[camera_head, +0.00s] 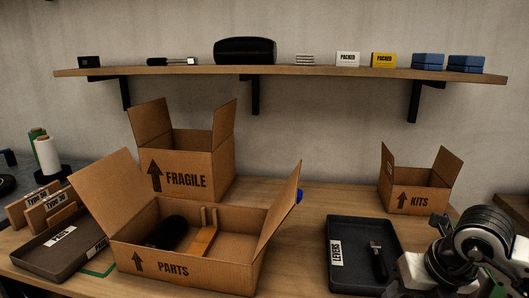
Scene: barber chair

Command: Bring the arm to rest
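Part of my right arm (478,248), with dark ringed joints and pale links, fills the lower right corner. It is at the right of the black LEVERS tray (341,290); its gripper fingers do not show. My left arm and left gripper are out of view. A lever with a dark handle (379,262) lies in the LEVERS tray. The open PARTS box (205,280) holds a black rounded piece (167,232) and an orange-brown piece (203,239).
The open FRAGILE box (205,158) stands behind the PARTS box, and the open KITS box (425,202) stands back right. A dark tray (62,263) and Type-labelled holders (47,209) are at left. A loaded wall shelf (300,74) spans above. Clear wood lies mid-table.

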